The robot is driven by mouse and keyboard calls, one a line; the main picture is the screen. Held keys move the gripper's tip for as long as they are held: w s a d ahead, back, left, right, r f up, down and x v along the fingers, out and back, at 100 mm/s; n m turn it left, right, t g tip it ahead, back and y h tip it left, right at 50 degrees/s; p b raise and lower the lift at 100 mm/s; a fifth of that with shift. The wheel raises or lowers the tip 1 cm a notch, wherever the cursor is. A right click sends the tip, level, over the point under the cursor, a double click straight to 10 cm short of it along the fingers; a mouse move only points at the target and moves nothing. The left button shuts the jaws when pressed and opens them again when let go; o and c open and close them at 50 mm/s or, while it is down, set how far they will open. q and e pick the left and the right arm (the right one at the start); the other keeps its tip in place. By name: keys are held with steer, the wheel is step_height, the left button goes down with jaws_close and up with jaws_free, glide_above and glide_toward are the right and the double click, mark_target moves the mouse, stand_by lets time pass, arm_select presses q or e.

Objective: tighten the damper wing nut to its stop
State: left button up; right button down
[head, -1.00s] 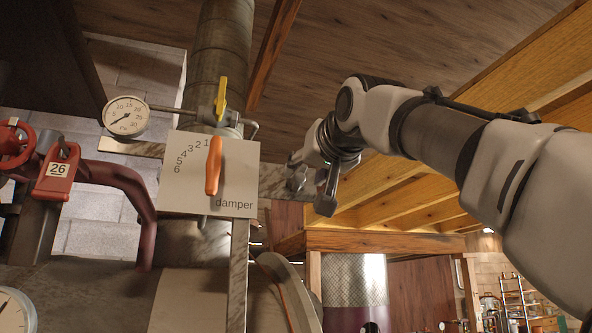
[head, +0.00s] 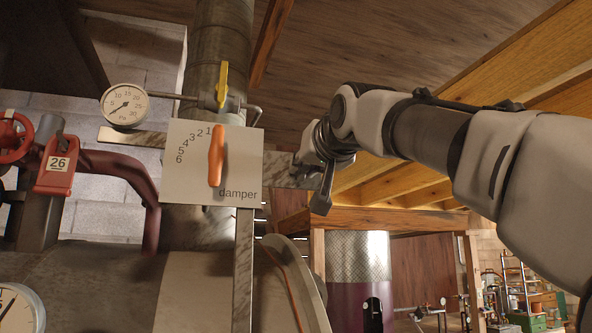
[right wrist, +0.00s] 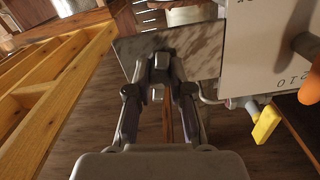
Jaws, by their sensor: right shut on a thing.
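The orange damper handle (head: 216,155) hangs upright on a white plate (head: 183,185) marked "damper", with its upper end near the 1. A mottled metal strip (head: 280,166) runs right from behind the plate. My right gripper (head: 312,184) is at the right end of this strip. In the right wrist view, its fingers (right wrist: 160,90) stand on both sides of a small grey metal piece against the strip (right wrist: 195,50), seemingly the wing nut (right wrist: 161,64). The gripper is shut on it. In the head view the nut is hidden by the gripper. My left gripper is not in view.
A yellow-handled valve (head: 222,86) and a pressure gauge (head: 125,105) are above the plate, by the flue pipe (head: 222,40). Wooden beams (head: 400,180) are behind my right arm.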

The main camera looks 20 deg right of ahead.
steer(key=shift+r+m, duration=0.1)
steer(key=shift+m, duration=1.5)
steer(key=m, duration=0.8)
steer(key=shift+m, duration=1.3)
steer(key=shift+f+m, duration=0.2)
steer(key=shift+m, duration=0.1)
steer(key=c, duration=1)
jaws_free()
steer(key=shift+s+d, duration=0.1)
steer(key=shift+d, duration=0.05)
